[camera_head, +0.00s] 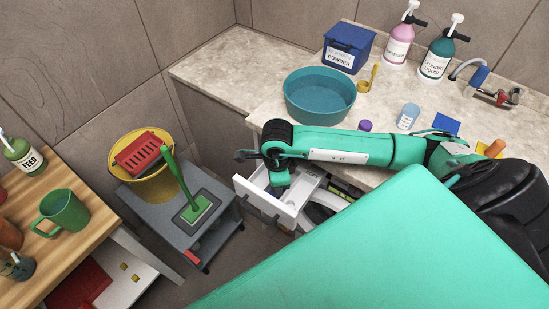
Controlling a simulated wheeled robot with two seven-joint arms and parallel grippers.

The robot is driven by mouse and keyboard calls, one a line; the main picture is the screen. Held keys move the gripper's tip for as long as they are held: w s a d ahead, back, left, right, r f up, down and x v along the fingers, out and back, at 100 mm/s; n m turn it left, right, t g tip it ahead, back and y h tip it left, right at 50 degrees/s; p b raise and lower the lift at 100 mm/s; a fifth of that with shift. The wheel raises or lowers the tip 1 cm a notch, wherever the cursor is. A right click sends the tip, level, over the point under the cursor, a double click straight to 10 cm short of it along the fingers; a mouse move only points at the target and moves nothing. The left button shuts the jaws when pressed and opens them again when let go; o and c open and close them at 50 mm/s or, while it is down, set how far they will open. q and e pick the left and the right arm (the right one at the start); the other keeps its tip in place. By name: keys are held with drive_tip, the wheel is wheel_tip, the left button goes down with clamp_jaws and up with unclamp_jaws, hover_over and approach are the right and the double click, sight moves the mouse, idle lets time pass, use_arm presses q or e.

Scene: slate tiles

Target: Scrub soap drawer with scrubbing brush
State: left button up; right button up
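The soap drawer (290,212) is a white drawer, pulled out from the front of the white washing machine under the counter. My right gripper (278,186) points down at the drawer's open top, close to its front panel. Its fingers are small and dark here, so I cannot tell whether they are open or touching the drawer. A green long-handled brush (179,175), which looks like the scrubbing brush, stands tilted with its flat head (197,208) on a dark mat on the grey trolley. No gripper is at the brush. My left gripper is not in view.
The grey trolley (222,236) also carries a yellow bucket (157,188) with a red basket (138,152). The counter (235,65) holds a teal basin (320,108), a powder box (348,46) and bottles. A wooden table (40,262) with a green mug (66,213) stands left.

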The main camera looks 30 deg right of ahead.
idle(0.3)
wheel_tip(320, 180, up, 11)
drive_tip(key=p, duration=0.6)
idle(0.5)
idle(0.4)
